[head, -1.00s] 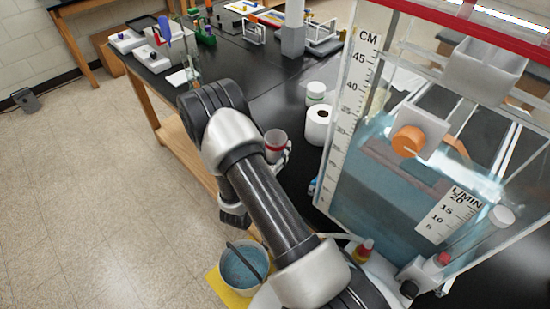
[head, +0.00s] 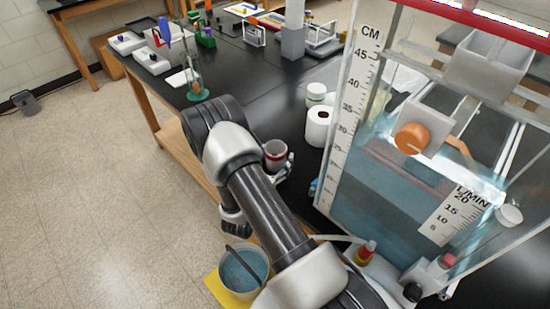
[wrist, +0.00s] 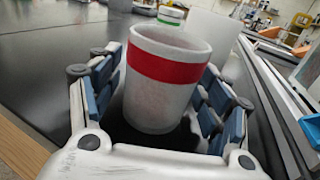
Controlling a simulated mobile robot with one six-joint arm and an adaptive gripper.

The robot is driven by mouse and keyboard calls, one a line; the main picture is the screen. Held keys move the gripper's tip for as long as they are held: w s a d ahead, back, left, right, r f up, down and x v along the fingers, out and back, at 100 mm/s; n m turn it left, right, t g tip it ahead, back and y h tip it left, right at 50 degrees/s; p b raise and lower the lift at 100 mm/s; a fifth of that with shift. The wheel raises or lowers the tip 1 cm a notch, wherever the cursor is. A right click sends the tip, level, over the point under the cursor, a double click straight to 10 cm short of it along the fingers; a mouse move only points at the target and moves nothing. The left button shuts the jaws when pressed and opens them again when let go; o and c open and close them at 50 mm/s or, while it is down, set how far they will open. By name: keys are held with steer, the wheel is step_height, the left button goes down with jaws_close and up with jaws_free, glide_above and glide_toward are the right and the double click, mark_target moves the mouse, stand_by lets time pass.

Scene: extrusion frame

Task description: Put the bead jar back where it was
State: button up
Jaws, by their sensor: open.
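A whitish, open-topped jar with a red band (wrist: 165,75), which I take to be the bead jar, stands upright between my gripper's fingers (wrist: 158,105) in the wrist view. The fingers are open, with blue pads on both sides and narrow gaps to the jar. Its base appears to be at the black bench top, though the contact is partly hidden. In the head view the jar (head: 276,153) shows just right of my arm near the bench's edge, and my gripper (head: 284,166) is partly hidden behind the arm. No beads can be made out inside.
A white roll (head: 319,127) and a green-banded jar (head: 316,93) stand behind the red-banded jar. A large clear water tank (head: 345,125) is close on the right. A bucket (head: 243,272) stands on a yellow mat below.

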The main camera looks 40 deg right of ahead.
steer(key=shift+r, duration=0.1)
steer(key=shift+a+r, duration=0.15)
steer(key=p+v, duration=0.2)
steer(key=v, duration=0.9)
steer(key=s+d+r+m+g+y, duration=0.2)
steer(key=s+r+m+g+y, duration=0.2)
steer(key=s+r+m+g, duration=1.1)
steer(key=s+a+r+m+t+y, duration=0.4)
steer(key=a+r+m+t+y, duration=0.5)
steer(key=a, duration=0.6)
step_height(320, 180, up, 3)
steer(key=t+y, duration=0.1)
steer(key=y, duration=0.1)
steer(key=shift+a+t+y, duration=0.3)
steer(key=shift+t, duration=0.1)
